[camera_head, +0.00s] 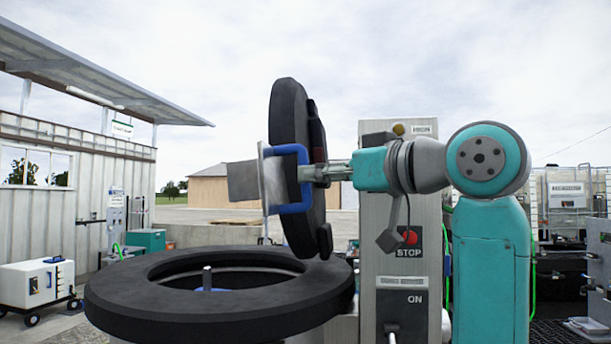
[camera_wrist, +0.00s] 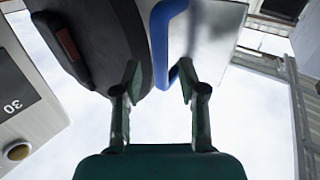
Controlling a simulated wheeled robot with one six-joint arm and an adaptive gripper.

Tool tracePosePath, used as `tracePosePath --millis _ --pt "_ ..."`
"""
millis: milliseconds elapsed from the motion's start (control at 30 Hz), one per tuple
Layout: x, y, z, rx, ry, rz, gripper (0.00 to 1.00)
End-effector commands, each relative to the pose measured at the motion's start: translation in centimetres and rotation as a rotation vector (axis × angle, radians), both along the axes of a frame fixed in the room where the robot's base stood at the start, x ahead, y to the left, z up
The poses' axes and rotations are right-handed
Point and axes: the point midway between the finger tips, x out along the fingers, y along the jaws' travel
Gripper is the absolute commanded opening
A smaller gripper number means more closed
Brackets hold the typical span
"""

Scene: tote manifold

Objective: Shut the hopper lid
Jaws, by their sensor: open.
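The hopper (camera_head: 120,301) has a thick black ring rim with a round opening, in the lower left of the head view. Its black lid (camera_head: 289,115) stands raised, nearly upright and slightly tilted, above the right part of the rim. A blue handle (camera_head: 296,208) sits on the lid beside a grey metal plate (camera_head: 242,181). My gripper (camera_head: 306,173) reaches the handle from the right. In the wrist view my gripper (camera_wrist: 158,76) has its fingers apart. The lower end of the blue handle (camera_wrist: 161,35) shows between the fingertips, nearer the right one; contact cannot be told.
A grey control post (camera_head: 375,232) with a red STOP button (camera_head: 409,237) and an ON switch panel stands close right of the lid, behind my arm. A white wheeled unit (camera_head: 37,283) stands far left. Open sky lies above the lid.

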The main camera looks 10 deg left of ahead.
Motion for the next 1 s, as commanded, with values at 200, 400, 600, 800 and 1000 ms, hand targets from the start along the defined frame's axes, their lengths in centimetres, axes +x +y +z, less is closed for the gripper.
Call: tracePosePath --millis 200,400,600,800,1000 --pt "1.6 2.3 0.0 0.001 0.001 0.001 0.41" --pt "2.2 3.1 0.0 0.001 -0.001 0.000 0.41" --pt "2.2 3.1 0.0 0.000 -0.001 -0.001 0.41" --pt "2.2 3.1 0.0 0.001 -0.001 -0.001 0.04" --pt "2.2 3.1 0.0 0.001 -0.001 0.000 0.00"
